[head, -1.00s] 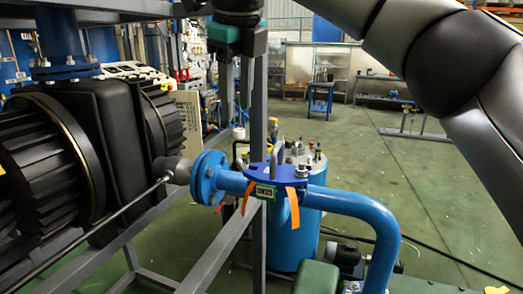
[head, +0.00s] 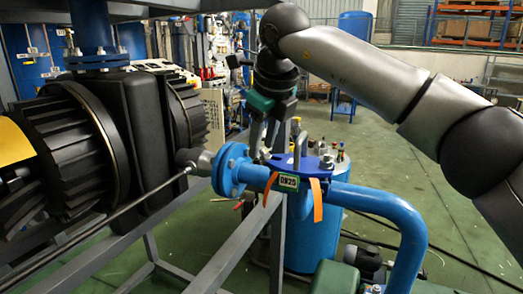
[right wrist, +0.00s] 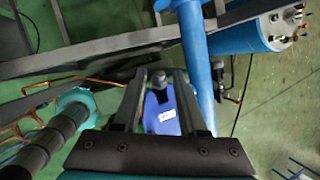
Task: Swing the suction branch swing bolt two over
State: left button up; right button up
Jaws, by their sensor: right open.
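The blue suction branch pipe (head: 385,207) has a round bolted flange (head: 231,169) and a blue clamp plate (head: 285,162) with a green DN25 tag (head: 288,182). A grey upright part (head: 299,151) stands on the plate, with a small bolt end (head: 326,162) to its right. I cannot tell which is swing bolt two. My right gripper (head: 262,147) points down just behind the plate's left part, open. In the right wrist view, a grey bolt head (right wrist: 157,77) and the blue plate (right wrist: 162,112) appear between the fingers, with no clear contact. My left gripper is out of view.
A ribbed black pump (head: 75,150) stands on the left, with a grey rod in front of it. Grey frame beams (head: 228,255) run below the pipe. A blue vessel (head: 300,240) stands behind it. Orange strips hang from the plate.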

jog(key=shift+x, duration=1.25)
jog(key=shift+c, duration=0.3)
grip_shut()
